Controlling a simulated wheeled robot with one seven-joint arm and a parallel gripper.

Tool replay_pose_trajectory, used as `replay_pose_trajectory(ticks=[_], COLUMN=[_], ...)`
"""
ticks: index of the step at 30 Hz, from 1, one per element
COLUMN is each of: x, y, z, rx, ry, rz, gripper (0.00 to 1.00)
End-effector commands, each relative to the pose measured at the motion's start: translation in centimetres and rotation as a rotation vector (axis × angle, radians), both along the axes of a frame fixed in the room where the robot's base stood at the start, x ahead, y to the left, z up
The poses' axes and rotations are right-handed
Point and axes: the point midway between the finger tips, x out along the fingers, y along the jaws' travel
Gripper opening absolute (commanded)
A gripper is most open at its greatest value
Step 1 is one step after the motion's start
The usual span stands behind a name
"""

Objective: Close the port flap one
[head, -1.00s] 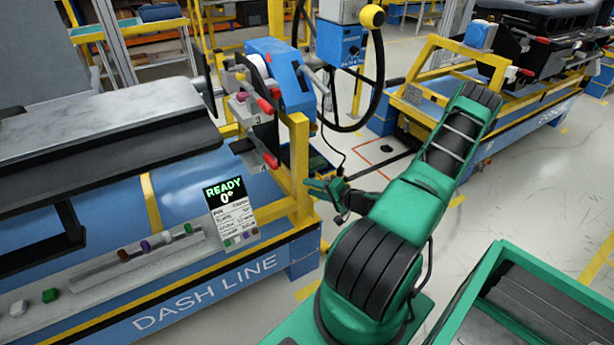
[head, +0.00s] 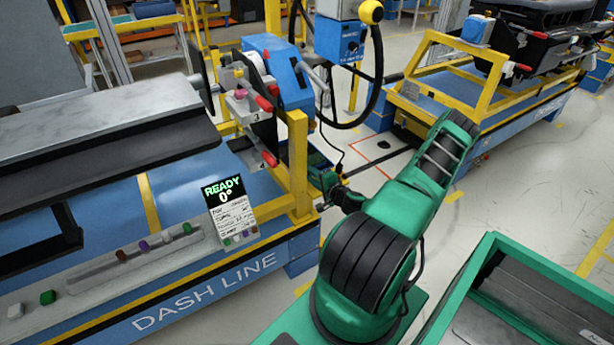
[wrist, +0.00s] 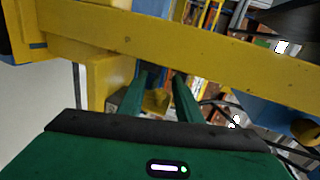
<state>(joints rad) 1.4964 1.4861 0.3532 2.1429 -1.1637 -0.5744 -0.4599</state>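My gripper (head: 328,182) is beside the yellow post (head: 298,165) at the right end of the dash line cart, and its fingertips are hard to make out there. In the wrist view my gripper (wrist: 163,82) has its two green fingers apart, with a gap between them. A yellow piece shows in that gap, but I cannot tell that the fingers touch it. Red-tipped handles (head: 268,158) and small plates marked with numbers, one reading 3 (head: 255,117), sit left of the post. I cannot make out port flap one in either view.
A yellow beam (wrist: 190,45) crosses the wrist view close in front of my gripper. A blue unit (head: 282,75) and a steering wheel (head: 375,75) stand behind the post. A green bin (head: 500,275) is at the lower right.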

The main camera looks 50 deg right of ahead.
Motion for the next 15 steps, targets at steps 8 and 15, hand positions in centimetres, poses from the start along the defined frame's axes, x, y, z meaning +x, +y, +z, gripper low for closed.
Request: replay_pose_trajectory(ticks=[8, 15], x=[2.1, 2.2], y=[-0.5, -0.5], z=[-0.6, -0.6], rx=[0.000, 0.000], ry=[0.000, 0.000], rz=[0.001, 0.001], gripper=[0.32, 0.32])
